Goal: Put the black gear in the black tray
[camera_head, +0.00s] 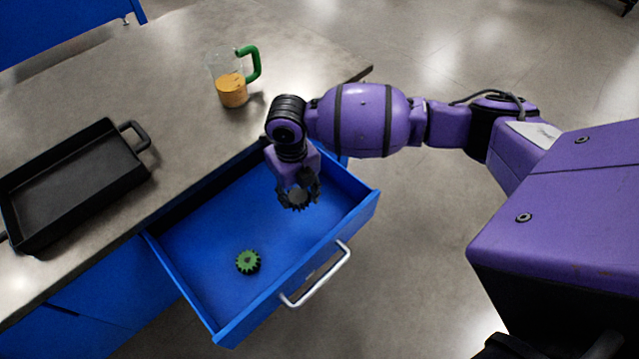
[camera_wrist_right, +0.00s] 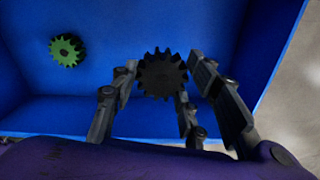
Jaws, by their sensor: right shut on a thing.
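The black gear (camera_head: 298,199) is held between the fingers of my right gripper (camera_head: 299,190), over the right part of the open blue drawer. In the right wrist view the black gear (camera_wrist_right: 162,75) sits between the fingertips of the right gripper (camera_wrist_right: 163,82), which are shut on it. The black tray (camera_head: 137,172) lies on the table at the left and looks empty. It has a handle at its right end. My left gripper does not show clearly in any view.
A green gear (camera_head: 247,262) lies in the blue drawer (camera_head: 205,235), left of my right gripper; it also shows in the wrist view (camera_wrist_right: 67,51). A clear jug (camera_head: 232,90) with orange content and a green handle stands on the table (camera_head: 165,75). Table space between jug and tray is clear.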

